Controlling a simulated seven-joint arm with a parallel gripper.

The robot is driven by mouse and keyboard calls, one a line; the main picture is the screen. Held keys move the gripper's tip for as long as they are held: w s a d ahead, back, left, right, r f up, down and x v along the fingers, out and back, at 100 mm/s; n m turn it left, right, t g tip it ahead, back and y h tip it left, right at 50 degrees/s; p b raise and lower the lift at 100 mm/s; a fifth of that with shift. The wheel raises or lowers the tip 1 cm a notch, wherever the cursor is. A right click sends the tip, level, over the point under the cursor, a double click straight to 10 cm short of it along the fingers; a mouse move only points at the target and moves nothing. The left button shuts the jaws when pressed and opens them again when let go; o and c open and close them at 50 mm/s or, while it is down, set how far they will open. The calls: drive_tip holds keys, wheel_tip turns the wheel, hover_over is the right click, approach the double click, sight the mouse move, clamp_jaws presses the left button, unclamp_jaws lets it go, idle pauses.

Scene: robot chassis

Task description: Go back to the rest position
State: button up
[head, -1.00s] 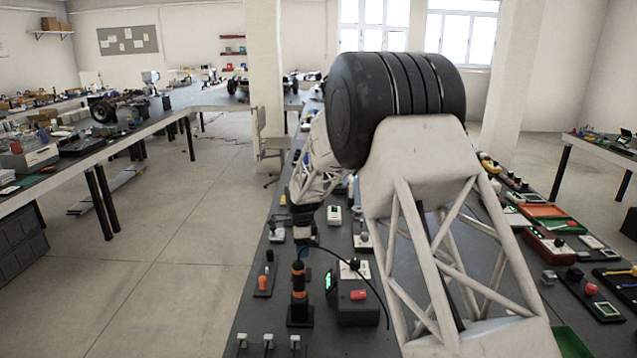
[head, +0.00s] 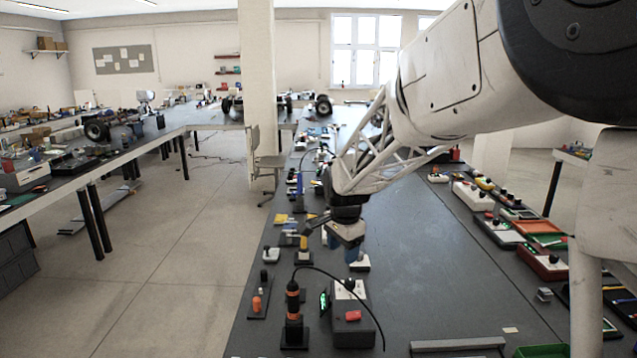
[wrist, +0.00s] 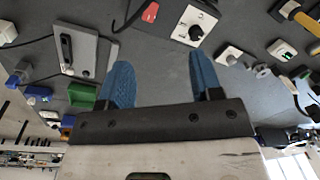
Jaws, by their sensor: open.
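My gripper (wrist: 163,82) shows in the wrist view with its two blue fingers spread apart and nothing between them. In the head view my gripper (head: 352,256) hangs at the end of my white arm, above the dark workbench (head: 430,260). It points down, behind the grey box with the red button (head: 347,312). Part of the gripper is hard to make out at this size.
Several small devices line both bench edges. The bench's middle is largely clear. A pillar (head: 257,80) stands behind.

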drive_tip(key=s+d+r+n, duration=0.1)
drive_tip(key=s+d+n, duration=0.2)
drive_tip(key=s, duration=1)
drive_tip(key=s+d+r+n+t, duration=0.1)
drive_tip(key=s+d+n, duration=0.3)
drive_tip(key=s, duration=0.9)
drive_tip(key=s+d+r+n, duration=0.2)
drive_tip(key=s+d, duration=0.3)
drive_tip(key=s, duration=0.8)
drive_tip(key=shift+s+d+n+t, duration=0.2)
drive_tip(key=shift+n+t, duration=0.1)
drive_tip(key=shift+n, duration=0.6)
drive_tip(key=shift+o, duration=0.4)
drive_tip(key=shift+w+r, duration=0.1)
